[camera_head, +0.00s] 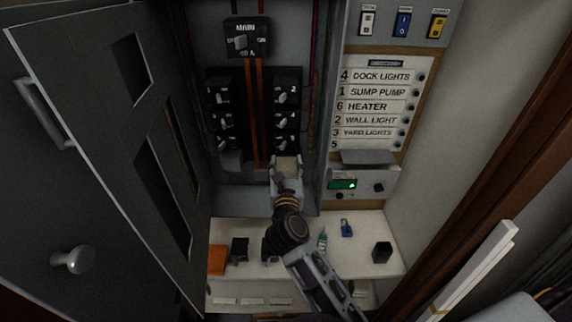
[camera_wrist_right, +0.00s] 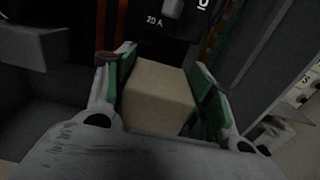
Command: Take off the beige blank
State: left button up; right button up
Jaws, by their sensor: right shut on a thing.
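The beige blank (camera_head: 287,165) sits at the bottom of the right column of breakers in the open panel. In the right wrist view the beige blank (camera_wrist_right: 158,92) fills the space between the two green-padded fingers. My right gripper (camera_head: 287,180) reaches up from below and is shut on the blank. The right gripper's fingers (camera_wrist_right: 165,95) lie on either side of it. I cannot tell whether the blank is still seated in the panel. My left gripper is not in view.
The open grey panel door (camera_head: 105,130) stands at the left. A grey blank (camera_head: 231,160) sits beneath the left breakers. A label board (camera_head: 375,105) is at right.

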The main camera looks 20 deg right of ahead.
jog(key=shift+v, duration=1.35)
